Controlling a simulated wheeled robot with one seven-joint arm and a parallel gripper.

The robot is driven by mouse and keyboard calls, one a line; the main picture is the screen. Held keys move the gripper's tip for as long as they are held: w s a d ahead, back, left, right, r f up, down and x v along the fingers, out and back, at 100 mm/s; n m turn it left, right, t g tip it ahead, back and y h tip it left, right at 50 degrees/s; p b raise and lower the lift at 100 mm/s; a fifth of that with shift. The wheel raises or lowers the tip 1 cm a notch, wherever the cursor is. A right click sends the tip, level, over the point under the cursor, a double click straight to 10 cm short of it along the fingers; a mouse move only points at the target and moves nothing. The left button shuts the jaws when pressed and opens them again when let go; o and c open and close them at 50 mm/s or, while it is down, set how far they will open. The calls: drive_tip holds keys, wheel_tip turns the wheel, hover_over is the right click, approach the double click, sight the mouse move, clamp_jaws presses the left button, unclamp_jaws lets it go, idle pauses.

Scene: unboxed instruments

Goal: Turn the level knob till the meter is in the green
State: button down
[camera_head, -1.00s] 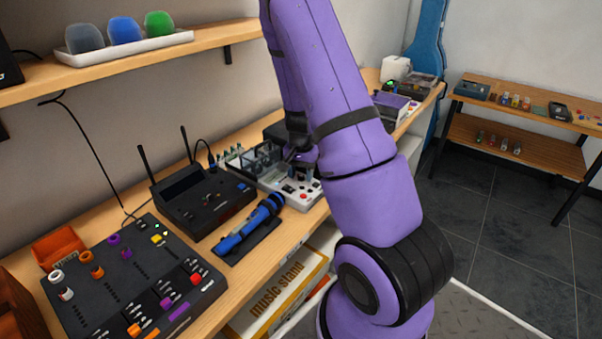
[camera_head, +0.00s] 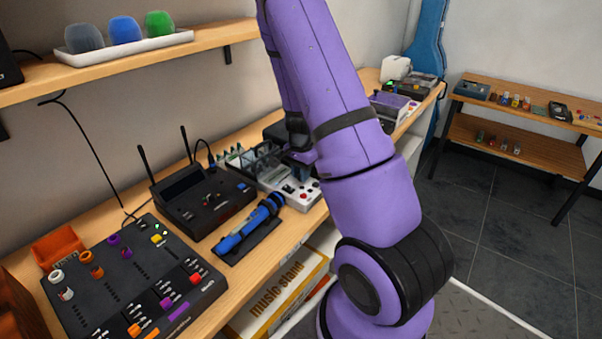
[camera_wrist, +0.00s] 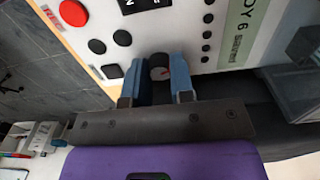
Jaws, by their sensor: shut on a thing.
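The knob stands on the pale front panel (camera_wrist: 190,30) of an instrument. I cannot read any label naming the knob. A dark display (camera_wrist: 143,5) is cut off at the top edge, and I see no meter needle or green zone. In the head view, the pale instrument (camera_head: 303,196) stands on the bench, and my purple arm hides part of it and most of my gripper.
Black and red round buttons (camera_wrist: 73,12) sit close to the knob. On the bench, a black receiver with antennas (camera_head: 205,203), a blue microphone (camera_head: 245,228) and a black mixer (camera_head: 135,285) stand to the left. A shelf (camera_head: 215,38) runs above.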

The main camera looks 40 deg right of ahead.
drive_tip(key=m, duration=0.5)
idle(0.5)
drive_tip(key=c, duration=1)
unclamp_jaws()
drive_tip(key=shift+r, duration=0.1)
wheel_tip(320, 180, up, 11)
drive_tip(key=shift+f, duration=0.15)
